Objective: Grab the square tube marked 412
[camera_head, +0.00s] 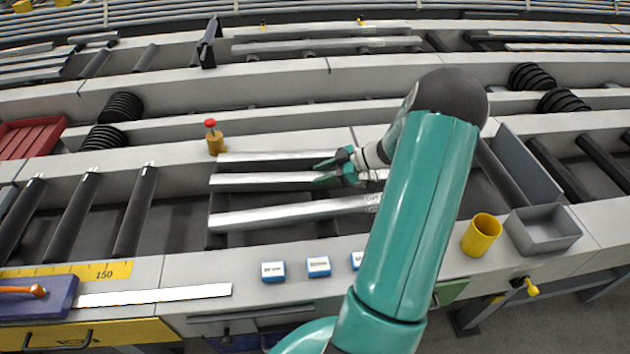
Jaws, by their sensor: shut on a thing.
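Three light metal tubes lie side by side across the dark gap of the runout table: a back tube (262,156), a middle tube (255,180) and a front tube (280,215). My gripper (323,174), with teal fingers, is at the middle tube and shut on it, right of its visible left end. My arm hides the right ends of the tubes. Small markings show on the front tube near my arm but are too small to read. I cannot tell which tube is marked 412.
Several small blue-and-white blocks (318,266) sit on the front rail. A yellow cup (482,236) and a grey bin (542,230) stand at right. Black rollers (136,208) lie at left.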

